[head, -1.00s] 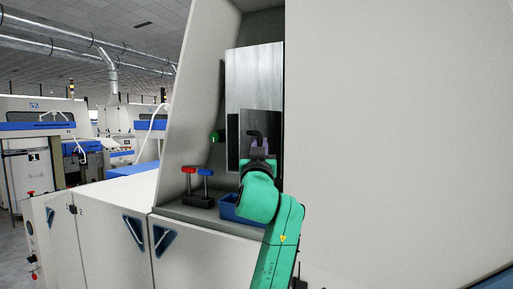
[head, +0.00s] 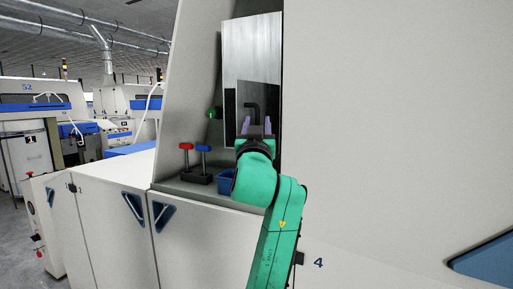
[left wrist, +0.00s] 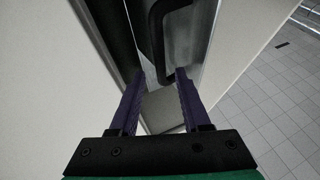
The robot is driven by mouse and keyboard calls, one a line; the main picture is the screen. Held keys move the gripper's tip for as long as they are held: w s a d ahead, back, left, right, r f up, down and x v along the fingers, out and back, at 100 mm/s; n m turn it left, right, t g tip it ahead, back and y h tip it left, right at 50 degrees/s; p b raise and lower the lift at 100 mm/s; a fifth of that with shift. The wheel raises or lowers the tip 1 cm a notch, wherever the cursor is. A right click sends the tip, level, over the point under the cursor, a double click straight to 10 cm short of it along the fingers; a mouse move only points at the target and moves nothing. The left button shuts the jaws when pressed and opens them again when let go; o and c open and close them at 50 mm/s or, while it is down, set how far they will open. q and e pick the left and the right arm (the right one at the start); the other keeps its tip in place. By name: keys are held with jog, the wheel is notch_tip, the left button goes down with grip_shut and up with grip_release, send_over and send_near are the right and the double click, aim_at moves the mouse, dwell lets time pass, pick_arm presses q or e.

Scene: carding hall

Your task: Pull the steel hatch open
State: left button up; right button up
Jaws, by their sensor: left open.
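The steel hatch (head: 252,50) is a tall brushed metal panel in the recess of the pale machine; it looks closed. A dark bent handle (head: 254,104) stands out on its lower, darker part. In the left wrist view the black handle (left wrist: 157,40) runs down toward my fingertips. My left gripper (head: 256,122) is open and empty, its two purple fingers just below the handle and apart to either side. They also show in the left wrist view (left wrist: 160,74). I cannot tell whether the handle's lower end is between them. My right gripper is not in view.
Below the hatch, a ledge holds a dark block with a red lever (head: 186,147) and a blue lever (head: 204,149). A blue bin (head: 226,181) is partly hidden by my arm. A green knob (head: 212,113) is left of the hatch. A flat machine panel (head: 400,120) fills the right.

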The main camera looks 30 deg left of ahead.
pick_arm(q)
jog(key=b+v, duration=0.3)
jog(key=v, duration=0.7)
jog(key=shift+s+d, duration=0.25)
jog(key=shift+s, duration=0.05)
jog(key=shift+f, duration=0.1)
